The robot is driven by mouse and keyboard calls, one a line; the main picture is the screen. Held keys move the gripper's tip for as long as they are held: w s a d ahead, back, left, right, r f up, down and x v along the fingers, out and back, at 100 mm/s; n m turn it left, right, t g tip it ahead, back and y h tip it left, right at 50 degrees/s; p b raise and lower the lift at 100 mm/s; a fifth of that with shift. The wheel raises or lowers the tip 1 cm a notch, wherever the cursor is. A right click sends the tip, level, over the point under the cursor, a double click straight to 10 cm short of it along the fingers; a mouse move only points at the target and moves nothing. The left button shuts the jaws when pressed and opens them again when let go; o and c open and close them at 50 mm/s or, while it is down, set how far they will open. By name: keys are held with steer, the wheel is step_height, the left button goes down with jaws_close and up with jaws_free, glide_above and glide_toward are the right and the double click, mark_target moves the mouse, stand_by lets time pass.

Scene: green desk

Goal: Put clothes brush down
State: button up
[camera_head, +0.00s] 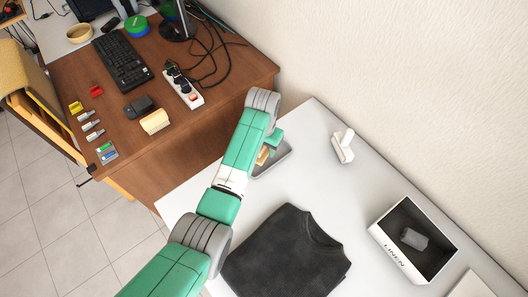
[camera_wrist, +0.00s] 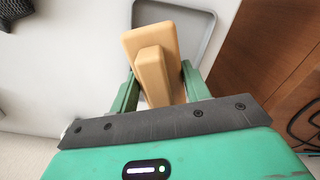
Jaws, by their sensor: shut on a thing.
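The clothes brush, a light wooden block with a raised handle, shows in the wrist view (camera_wrist: 150,45) and partly behind my arm in the head view (camera_head: 262,155). My gripper (camera_wrist: 158,84) is shut on the brush's handle, with one green finger on each side. In the head view my gripper (camera_head: 270,146) is at the far left part of the white table. The brush is over a shallow grey tray (camera_head: 283,158), which also shows in the wrist view (camera_wrist: 207,30). I cannot tell whether the brush touches the tray.
A folded dark shirt (camera_head: 285,255) lies on the white table (camera_head: 310,185). A white upright-handled object (camera_head: 344,147) stands near the wall. A LINEN box (camera_head: 388,252) with a grey item inside is at right. A brown desk (camera_head: 205,125) with clutter adjoins at left.

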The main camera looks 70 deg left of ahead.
mark_target(264, 149)
steer(key=shift+w+a+f, duration=0.1)
steer(key=shift+w+a, duration=0.15)
steer(key=shift+a, duration=0.15)
steer(key=shift+w+a+f+b, duration=0.15)
steer(key=shift+f+b, duration=0.8)
steer(key=shift+f, duration=0.8)
steer(key=shift+f, duration=0.15)
steer(key=o, duration=1.1)
step_height(264, 149, up, 12)
steer(key=p, duration=0.4)
steer(key=shift+r, duration=0.2)
